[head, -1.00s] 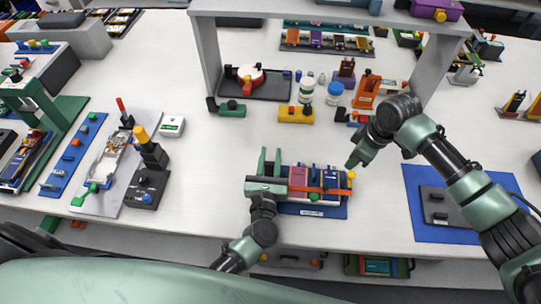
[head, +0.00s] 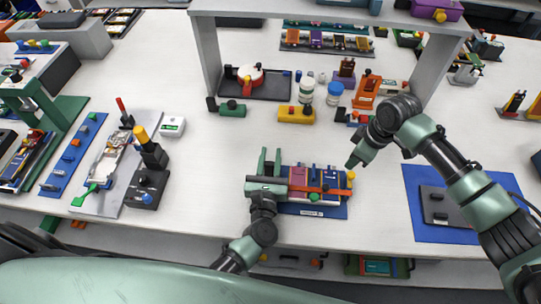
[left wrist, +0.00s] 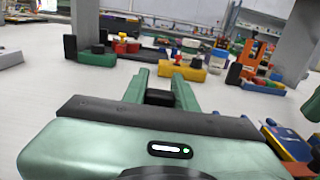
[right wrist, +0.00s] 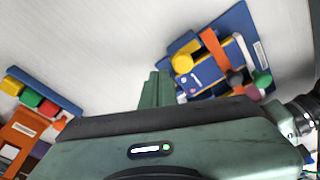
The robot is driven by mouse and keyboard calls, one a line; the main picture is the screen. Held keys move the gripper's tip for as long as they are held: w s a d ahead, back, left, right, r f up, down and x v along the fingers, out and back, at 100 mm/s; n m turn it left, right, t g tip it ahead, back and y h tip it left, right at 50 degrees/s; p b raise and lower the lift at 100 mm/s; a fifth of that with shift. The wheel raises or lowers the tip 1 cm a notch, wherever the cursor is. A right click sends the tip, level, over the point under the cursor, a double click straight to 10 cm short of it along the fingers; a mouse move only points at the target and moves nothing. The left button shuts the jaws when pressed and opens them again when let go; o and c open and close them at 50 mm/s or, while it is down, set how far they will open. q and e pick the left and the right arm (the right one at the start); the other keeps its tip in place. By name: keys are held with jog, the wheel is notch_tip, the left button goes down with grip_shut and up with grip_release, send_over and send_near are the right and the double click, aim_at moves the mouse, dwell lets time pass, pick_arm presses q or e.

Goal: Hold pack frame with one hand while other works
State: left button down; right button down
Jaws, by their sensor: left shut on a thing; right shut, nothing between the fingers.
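The pack frame (head: 335,211) is a blue tray at the middle front of the table. It holds several pouch cells, with an orange strap across them, a yellow knob at its right end and a green knob in front. My left gripper (head: 270,159) is at its left end. In the left wrist view, the left fingers (left wrist: 160,82) are shut on a small dark block (left wrist: 160,97), apparently part of the frame. My right gripper (head: 354,162) is shut and empty, above the table just beyond the frame's right end. In the right wrist view, the frame (right wrist: 245,22) lies beside its fingertips.
A yellow block (head: 296,114), white jar (head: 306,92) and blue-lidded jar (head: 334,97) stand behind. A grey gantry post (head: 207,60) rises at the back left. A blue mat (head: 421,178) lies right. Table between frame and left-hand fixtures is clear.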

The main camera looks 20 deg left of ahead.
aim_at(352, 177)
jog(key=shift+s, duration=0.15)
jog(key=shift+s+d, duration=0.15)
jog(key=shift+s, duration=0.85)
jog(key=shift+s+d, duration=0.15)
jog(key=shift+s, duration=0.85)
jog(key=shift+w+a+r, duration=0.1)
jog(key=shift+w+r, duration=0.15)
jog(key=shift+r, duration=0.75)
jog(key=shift+w+d+r, duration=0.1)
jog(key=shift+w+r, duration=0.2)
jog(key=shift+r, duration=0.75)
jog(key=shift+w+a+r, duration=0.1)
jog(key=shift+w+r, duration=0.15)
jog(key=shift+r, duration=0.75)
pick_arm(q)
jog(key=c, duration=1)
grip_release()
jog(key=shift+c, duration=0.2)
